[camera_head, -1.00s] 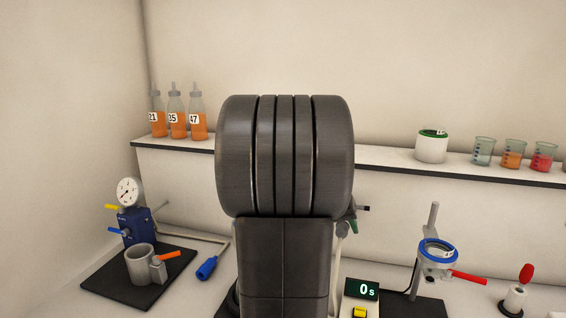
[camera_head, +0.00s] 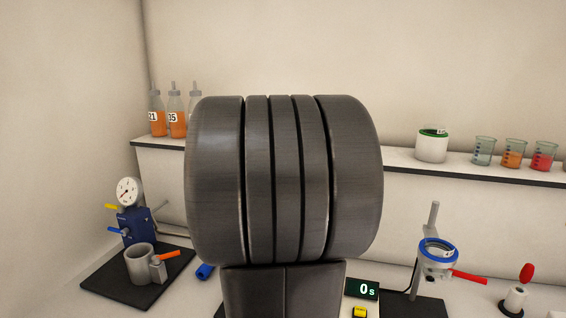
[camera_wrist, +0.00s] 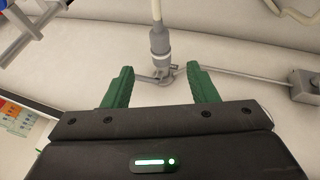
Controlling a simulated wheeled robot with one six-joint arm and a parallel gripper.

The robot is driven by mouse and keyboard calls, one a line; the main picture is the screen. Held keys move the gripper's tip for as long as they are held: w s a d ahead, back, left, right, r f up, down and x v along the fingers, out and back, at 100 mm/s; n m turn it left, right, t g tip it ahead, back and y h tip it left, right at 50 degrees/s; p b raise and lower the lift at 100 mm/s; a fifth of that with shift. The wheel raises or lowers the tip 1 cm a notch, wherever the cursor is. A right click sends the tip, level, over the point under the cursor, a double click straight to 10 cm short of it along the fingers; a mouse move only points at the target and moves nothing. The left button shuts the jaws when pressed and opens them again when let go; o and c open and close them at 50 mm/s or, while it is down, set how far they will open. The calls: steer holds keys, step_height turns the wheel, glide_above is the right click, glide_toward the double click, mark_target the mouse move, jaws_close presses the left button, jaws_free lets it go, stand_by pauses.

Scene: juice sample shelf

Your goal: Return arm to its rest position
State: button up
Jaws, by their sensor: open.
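My gripper (camera_wrist: 162,88) shows in the wrist view with its two green fingers spread apart and nothing between them. Beyond the fingertips, a grey fitting (camera_wrist: 159,45) with a thin metal rod stands by the pale surface; I cannot tell how far off it is. In the head view my dark arm fills the middle of the picture and hides my gripper. It also hides part of the shelf and bench behind it.
Orange bottles (camera_head: 176,118) and a white jar (camera_head: 431,146) stand on the shelf (camera_head: 480,174), with beakers (camera_head: 513,153) at right. On the bench are a blue gauge device (camera_head: 138,226), grey cup (camera_head: 140,264), timer (camera_head: 362,289) and blue ring stand (camera_head: 438,265).

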steer(key=x, duration=1)
steer(key=shift+w+d+f, duration=0.1)
steer(key=shift+f, duration=0.1)
steer(key=s, duration=0.1)
steer(key=s+a, duration=0.1)
steer(key=s, duration=0.1)
steer(key=shift+s, duration=0.25)
steer(key=shift+s+r, duration=0.1)
